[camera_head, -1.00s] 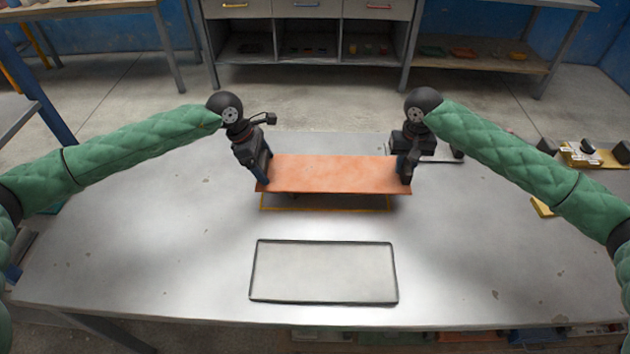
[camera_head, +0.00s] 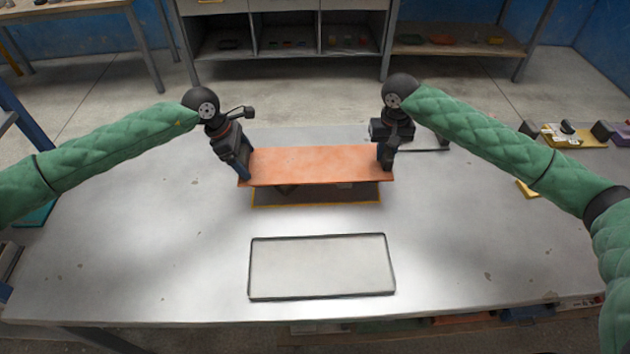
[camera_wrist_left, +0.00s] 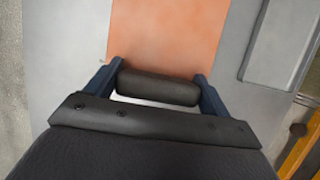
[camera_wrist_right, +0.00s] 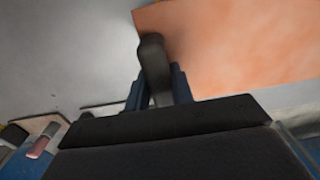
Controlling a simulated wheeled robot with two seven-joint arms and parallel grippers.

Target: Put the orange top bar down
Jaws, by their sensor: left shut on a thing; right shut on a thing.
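The orange top bar (camera_head: 315,164) is a wide flat orange panel with a dark handle at each end. It hangs level above the table. My left gripper (camera_head: 243,172) is shut on its left end; the left wrist view shows the dark handle (camera_wrist_left: 158,87) between the blue fingers. My right gripper (camera_head: 387,162) is shut on its right end; its dark handle (camera_wrist_right: 152,65) shows in the right wrist view, partly hiding the fingers. A yellow-edged outline (camera_head: 315,203) lies on the table below the bar, mostly hidden by it. Dark parts show in the shadow under the bar.
A pale, dark-rimmed rectangular panel (camera_head: 320,267) lies on the grey table (camera_head: 150,240) in front of the bar. Yellow and dark items (camera_head: 573,135) stand at the right edge. A dark flat item lies behind my right gripper. The table's left and front right are clear.

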